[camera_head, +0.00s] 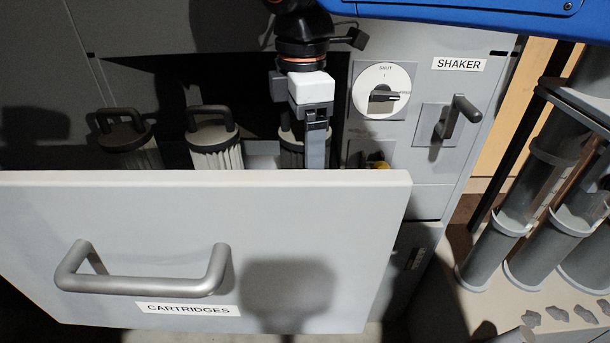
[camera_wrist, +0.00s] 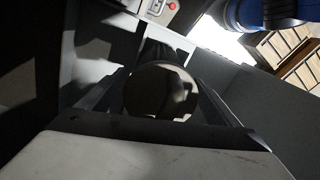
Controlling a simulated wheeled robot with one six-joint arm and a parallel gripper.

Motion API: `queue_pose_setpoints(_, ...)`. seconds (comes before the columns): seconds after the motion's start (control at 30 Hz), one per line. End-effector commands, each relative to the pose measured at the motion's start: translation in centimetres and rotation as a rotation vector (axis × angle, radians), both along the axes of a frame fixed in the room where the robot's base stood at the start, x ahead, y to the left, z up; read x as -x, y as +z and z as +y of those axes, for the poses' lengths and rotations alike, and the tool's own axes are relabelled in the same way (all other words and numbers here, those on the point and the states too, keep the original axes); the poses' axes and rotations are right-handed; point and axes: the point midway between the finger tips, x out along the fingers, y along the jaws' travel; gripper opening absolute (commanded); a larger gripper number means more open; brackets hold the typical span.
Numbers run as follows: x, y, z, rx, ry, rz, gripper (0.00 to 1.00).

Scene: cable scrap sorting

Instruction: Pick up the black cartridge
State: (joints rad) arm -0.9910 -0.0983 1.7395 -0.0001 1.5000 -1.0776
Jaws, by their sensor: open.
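My gripper (camera_head: 316,150) points down into the open drawer (camera_head: 300,215) labelled CARTRIDGES, with its fingertips hidden behind the drawer front. It is at the rightmost cartridge (camera_head: 291,148), which it partly hides. In the wrist view a round, dark cartridge top (camera_wrist: 160,92) sits between the spread fingers; I cannot tell whether they touch it. Two more pleated cartridges with dark arched handles stand to the left, one in the middle (camera_head: 214,143) and one at the far left (camera_head: 126,138).
The drawer handle (camera_head: 145,283) sticks out in front. Behind the drawer is the grey cabinet with a rotary switch (camera_head: 383,91) and a lever (camera_head: 458,117) under the SHAKER label. Grey tubes (camera_head: 535,190) stand at right.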

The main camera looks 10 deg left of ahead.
Motion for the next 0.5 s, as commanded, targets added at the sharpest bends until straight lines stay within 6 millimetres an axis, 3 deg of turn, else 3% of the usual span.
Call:
queue_pose_setpoints(0.23,0.00,-0.18,-0.01,0.000,0.000,0.000,0.85)
queue_pose_setpoints(0.5,0.01,-0.13,0.00,0.000,0.000,0.000,0.28)
